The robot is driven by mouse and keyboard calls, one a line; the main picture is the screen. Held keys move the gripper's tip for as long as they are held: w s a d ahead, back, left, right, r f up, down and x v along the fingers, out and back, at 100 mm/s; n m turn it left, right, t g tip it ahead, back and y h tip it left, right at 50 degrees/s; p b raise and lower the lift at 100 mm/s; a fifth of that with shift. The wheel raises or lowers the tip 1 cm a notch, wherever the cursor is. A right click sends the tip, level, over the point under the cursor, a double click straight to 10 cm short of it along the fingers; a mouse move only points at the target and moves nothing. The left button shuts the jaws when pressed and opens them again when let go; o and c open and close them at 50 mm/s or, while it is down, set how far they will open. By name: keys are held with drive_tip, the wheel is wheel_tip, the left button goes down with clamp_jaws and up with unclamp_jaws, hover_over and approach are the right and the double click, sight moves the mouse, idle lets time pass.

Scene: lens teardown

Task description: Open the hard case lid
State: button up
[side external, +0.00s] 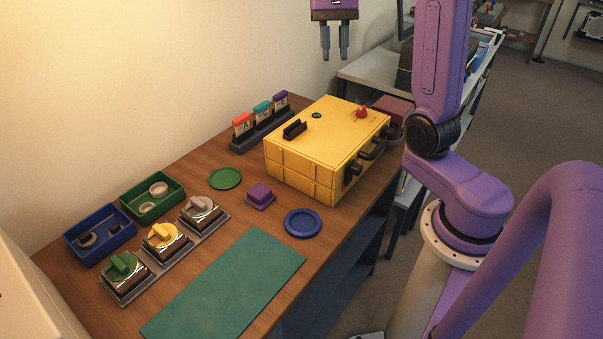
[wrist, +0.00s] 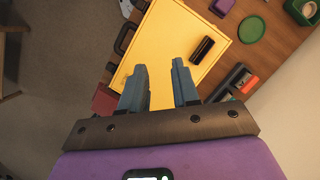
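The yellow hard case (side external: 305,166) stands on the wooden bench with its lid (side external: 335,125) shut. The lid carries a black handle block (side external: 295,129), a small green disc (side external: 317,115) and a red knob (side external: 362,112). Dark latches and a handle (side external: 372,148) sit on its front side. My gripper (side external: 336,55) hangs above and behind the case, apart from it, with its fingers spread and nothing between them. In the wrist view my gripper (wrist: 160,88) is open over the yellow lid (wrist: 180,45); the black block (wrist: 203,49) shows beyond the right finger, and the red knob is not visible.
A rack of cards (side external: 262,130) stands behind the case. A purple block (side external: 261,195), blue dish (side external: 303,223), green dish (side external: 226,178), green mat (side external: 228,285), blue bin (side external: 100,250), green bin (side external: 135,210) and several lens stations (side external: 165,238) occupy the bench. A dark red box (side external: 393,108) lies beyond the case.

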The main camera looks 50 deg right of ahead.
drive_tip(key=s+a+f+n+h, duration=0.25)
drive_tip(key=a+n, duration=0.35)
drive_tip(key=a, duration=0.3)
drive_tip(key=s+a+f+n+t, duration=0.1)
drive_tip(key=s+a+f+n, duration=0.4)
drive_tip(key=s+n, duration=0.4)
drive_tip(key=s+a+f+n+t, duration=0.2)
drive_tip(key=s+a+f+n, duration=0.25)
drive_tip(key=s+n, duration=0.4)
drive_tip(key=w+d+r+m+g, duration=0.2)
drive_tip(key=w+d+m, duration=0.3)
drive_tip(key=w+m, duration=0.45)
wheel_tip(320, 180, up, 2)
drive_tip(key=m+y, duration=0.4)
drive_tip(key=m, duration=1.1)
hover_over(379, 148)
drive_tip(key=w, duration=0.5)
drive_tip(key=s+d+r+m+t, duration=0.2)
drive_tip(key=s+d+m+t, duration=0.1)
drive_tip(key=s+d+m, duration=0.4)
drive_tip(key=shift+y, duration=0.35)
drive_tip(key=x, duration=1.7)
drive_tip(key=shift+s+d+f, duration=0.15)
drive_tip(key=shift+s+f, duration=0.05)
drive_tip(key=shift+f, duration=0.25)
